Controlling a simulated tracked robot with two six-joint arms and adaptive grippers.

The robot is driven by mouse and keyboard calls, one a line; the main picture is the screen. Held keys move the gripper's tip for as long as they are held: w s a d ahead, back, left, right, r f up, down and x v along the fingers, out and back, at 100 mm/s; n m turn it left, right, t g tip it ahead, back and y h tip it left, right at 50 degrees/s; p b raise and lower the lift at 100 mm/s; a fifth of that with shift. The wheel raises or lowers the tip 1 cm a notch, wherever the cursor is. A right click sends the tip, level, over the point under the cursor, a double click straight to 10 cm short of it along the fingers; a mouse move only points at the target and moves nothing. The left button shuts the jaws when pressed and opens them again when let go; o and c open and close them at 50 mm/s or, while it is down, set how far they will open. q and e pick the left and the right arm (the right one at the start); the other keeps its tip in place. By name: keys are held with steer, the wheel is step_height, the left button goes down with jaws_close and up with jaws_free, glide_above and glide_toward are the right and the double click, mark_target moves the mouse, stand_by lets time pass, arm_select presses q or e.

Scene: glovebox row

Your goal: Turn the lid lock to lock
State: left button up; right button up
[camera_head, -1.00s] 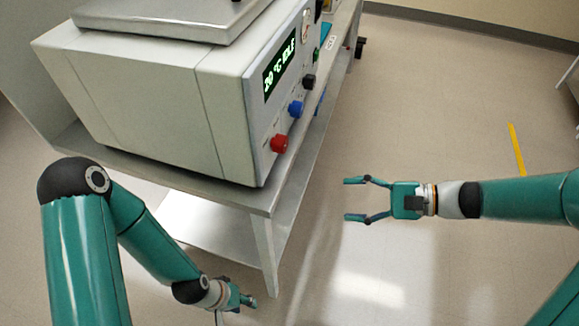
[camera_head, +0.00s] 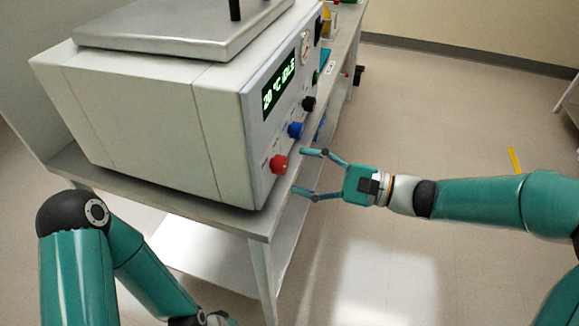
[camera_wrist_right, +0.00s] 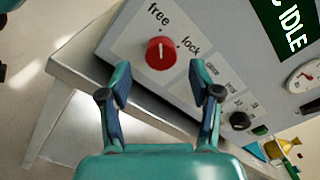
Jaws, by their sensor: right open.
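The lid lock is a red knob (camera_head: 279,164) low on the front panel of a pale box-shaped machine (camera_head: 150,115). The right wrist view shows the red knob (camera_wrist_right: 160,54) between printed "free" and "lock" marks. Its white line points up, toward the "free" side. My right gripper (camera_head: 299,171) is open and empty, just right of the knob in the head view. In the right wrist view its fingertips (camera_wrist_right: 160,76) are spread to either side, below the knob and apart from it. My left gripper (camera_head: 214,319) is low at the bottom edge, partly cut off.
A blue knob (camera_head: 296,130), a black knob (camera_head: 309,103) and a green-lit display (camera_head: 279,84) reading IDLE share the panel. A metal plate (camera_head: 180,25) lies on top. The machine stands on a grey bench (camera_head: 262,222). The floor to the right is open.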

mark_target(285, 167)
steer(key=shift+x, duration=2)
steer(key=shift+c, duration=0.2)
steer(key=c, duration=1.1)
steer(key=shift+d+f, duration=0.1)
steer(key=shift+d, duration=0.05)
